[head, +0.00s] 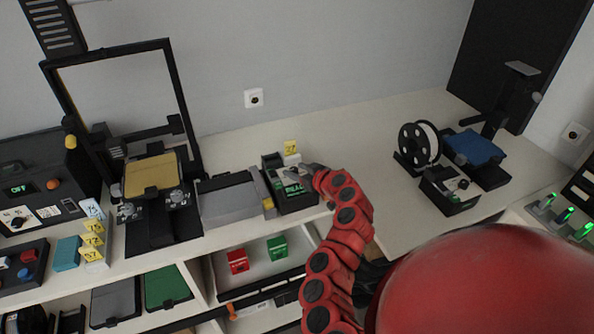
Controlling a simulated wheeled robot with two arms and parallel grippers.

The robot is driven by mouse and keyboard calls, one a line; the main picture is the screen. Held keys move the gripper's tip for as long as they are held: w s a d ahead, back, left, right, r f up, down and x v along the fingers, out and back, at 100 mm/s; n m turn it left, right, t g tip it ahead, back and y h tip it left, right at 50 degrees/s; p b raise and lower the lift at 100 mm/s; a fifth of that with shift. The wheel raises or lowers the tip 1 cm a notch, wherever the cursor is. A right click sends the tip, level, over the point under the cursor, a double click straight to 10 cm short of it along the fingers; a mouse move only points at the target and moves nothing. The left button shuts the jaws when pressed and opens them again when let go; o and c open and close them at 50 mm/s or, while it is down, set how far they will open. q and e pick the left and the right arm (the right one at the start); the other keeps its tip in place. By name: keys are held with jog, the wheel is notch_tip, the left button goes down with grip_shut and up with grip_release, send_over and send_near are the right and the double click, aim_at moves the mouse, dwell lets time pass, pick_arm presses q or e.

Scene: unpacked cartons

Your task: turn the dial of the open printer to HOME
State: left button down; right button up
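The open-frame printer (178,92) with a gold bed (151,174) stands at the left of the long counter. A dark control box (291,203) with a lit green display stands to its right, past a grey tray. I cannot read the display's small text clearly. My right arm reaches up from the bottom, and my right gripper (308,177) is at the top right of this box, over or against it. The fingertips are small and dark, so their opening and any contact are unclear. The box's dial cannot be made out near the gripper. My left gripper is not in view.
A grey tray (228,203) and yellow numbered tags (92,240) stand near the printer. A second control box (15,217) with knobs is at far left. A smaller printer with a blue bed (474,148) and a spool (418,143) stand right. The counter between is clear.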

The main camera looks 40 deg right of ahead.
grip_shut()
